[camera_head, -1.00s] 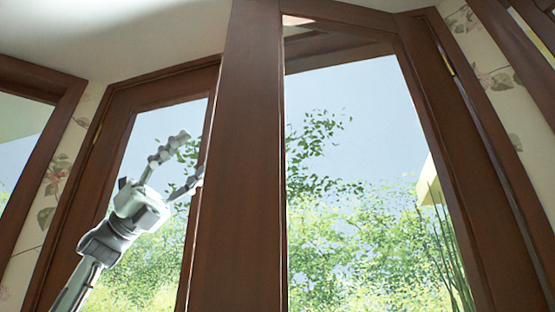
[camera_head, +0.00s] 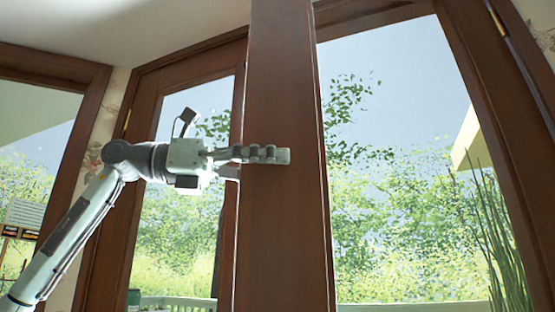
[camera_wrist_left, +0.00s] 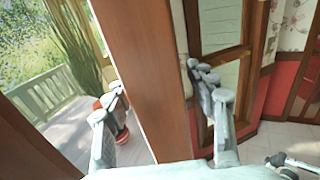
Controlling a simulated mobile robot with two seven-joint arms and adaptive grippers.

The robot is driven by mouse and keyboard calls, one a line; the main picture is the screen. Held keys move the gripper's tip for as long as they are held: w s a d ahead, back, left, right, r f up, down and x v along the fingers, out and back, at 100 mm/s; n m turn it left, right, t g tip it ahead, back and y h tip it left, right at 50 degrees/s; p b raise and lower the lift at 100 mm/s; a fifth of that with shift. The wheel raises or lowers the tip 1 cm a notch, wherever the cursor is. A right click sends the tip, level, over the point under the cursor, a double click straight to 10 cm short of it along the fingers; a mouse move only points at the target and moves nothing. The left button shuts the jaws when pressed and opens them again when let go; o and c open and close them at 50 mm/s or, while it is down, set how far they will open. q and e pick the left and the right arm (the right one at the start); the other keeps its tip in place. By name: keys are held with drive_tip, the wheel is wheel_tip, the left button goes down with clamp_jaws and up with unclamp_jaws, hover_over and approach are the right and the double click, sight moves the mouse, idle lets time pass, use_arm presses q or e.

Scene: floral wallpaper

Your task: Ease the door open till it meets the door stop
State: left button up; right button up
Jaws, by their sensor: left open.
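The door (camera_head: 285,225) is brown wood with a large glass pane, and its broad upright stile stands in the middle of the head view. My left gripper (camera_head: 258,162) reaches it from the left, with one finger across the near face and the other partly hidden behind the stile. In the left wrist view the stile (camera_wrist_left: 150,70) runs between the two spread fingers of this gripper (camera_wrist_left: 160,108). The fingers are open around it; I cannot tell whether either touches it. I cannot make out a door stop. My right gripper is out of view.
A second glazed brown frame (camera_head: 145,90) stands behind on the left. Outside are bushes, a pale railing (camera_wrist_left: 45,95) and tall grass-like stalks (camera_head: 500,240). The wrist view also shows a red-and-cream wall (camera_wrist_left: 280,95), pale floor and a small red object (camera_wrist_left: 122,134) behind one finger.

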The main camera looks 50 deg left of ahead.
use_arm(q)
drive_tip(key=shift+w+d, duration=0.35)
drive_tip(key=shift+w, duration=0.2)
clamp_jaws()
